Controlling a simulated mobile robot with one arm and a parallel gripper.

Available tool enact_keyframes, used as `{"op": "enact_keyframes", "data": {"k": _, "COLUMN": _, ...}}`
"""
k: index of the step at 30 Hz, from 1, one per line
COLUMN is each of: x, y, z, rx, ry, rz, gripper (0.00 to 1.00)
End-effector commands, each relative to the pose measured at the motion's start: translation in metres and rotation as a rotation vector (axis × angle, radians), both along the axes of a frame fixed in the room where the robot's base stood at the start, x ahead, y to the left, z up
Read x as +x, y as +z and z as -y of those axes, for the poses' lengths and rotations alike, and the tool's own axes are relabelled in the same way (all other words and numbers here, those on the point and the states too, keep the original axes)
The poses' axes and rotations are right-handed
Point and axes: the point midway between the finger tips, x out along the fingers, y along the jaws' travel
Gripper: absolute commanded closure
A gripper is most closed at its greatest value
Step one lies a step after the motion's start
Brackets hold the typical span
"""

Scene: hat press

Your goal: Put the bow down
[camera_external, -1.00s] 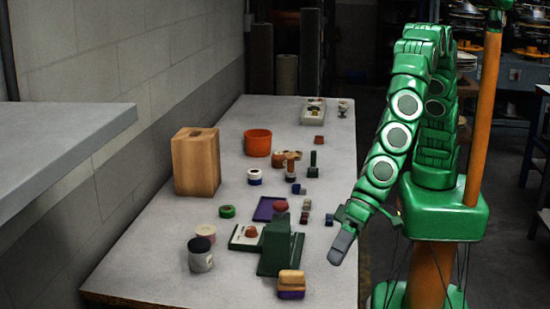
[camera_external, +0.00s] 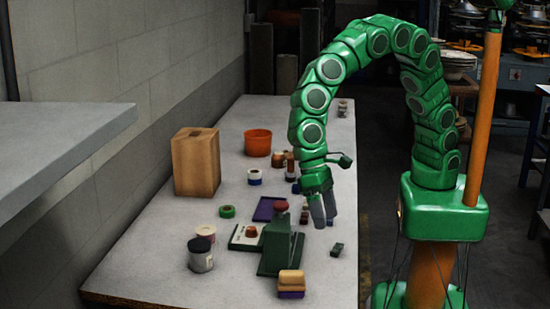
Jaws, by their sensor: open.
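My gripper (camera_external: 323,221) is open, its grey fingers pointing down over the right part of the table, just right of the dark green press-like block (camera_external: 277,250). I see nothing between the fingers. A small dark green piece (camera_external: 337,249) lies on the table near its right edge, below and right of the fingers in the picture and apart from them. It may be the bow, but it is too small to tell. No other thing is clearly a bow.
The grey table (camera_external: 140,255) also bears a wooden block (camera_external: 196,162), an orange bowl (camera_external: 258,142), a lidded jar (camera_external: 201,254), a green ring (camera_external: 227,211), a purple tray (camera_external: 266,208) and a tan-and-purple block (camera_external: 291,283). Its front left is clear.

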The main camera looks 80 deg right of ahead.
Motion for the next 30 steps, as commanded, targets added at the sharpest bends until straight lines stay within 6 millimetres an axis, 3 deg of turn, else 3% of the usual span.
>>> {"op": "enact_keyframes", "data": {"k": 6, "x": 0.005, "y": 0.004, "z": 0.031, "rx": -0.079, "ry": -0.011, "rz": -0.055, "gripper": 0.13}}
{"op": "enact_keyframes", "data": {"k": 14, "x": 0.008, "y": 0.008, "z": 0.055, "rx": -0.147, "ry": -0.023, "rz": -0.096, "gripper": 0.13}}
{"op": "enact_keyframes", "data": {"k": 24, "x": 0.006, "y": -0.033, "z": 0.056, "rx": -0.152, "ry": -0.023, "rz": -0.101, "gripper": 0.13}}
{"op": "enact_keyframes", "data": {"k": 30, "x": 0.006, "y": -0.044, "z": 0.055, "rx": -0.149, "ry": -0.023, "rz": -0.096, "gripper": 0.13}}
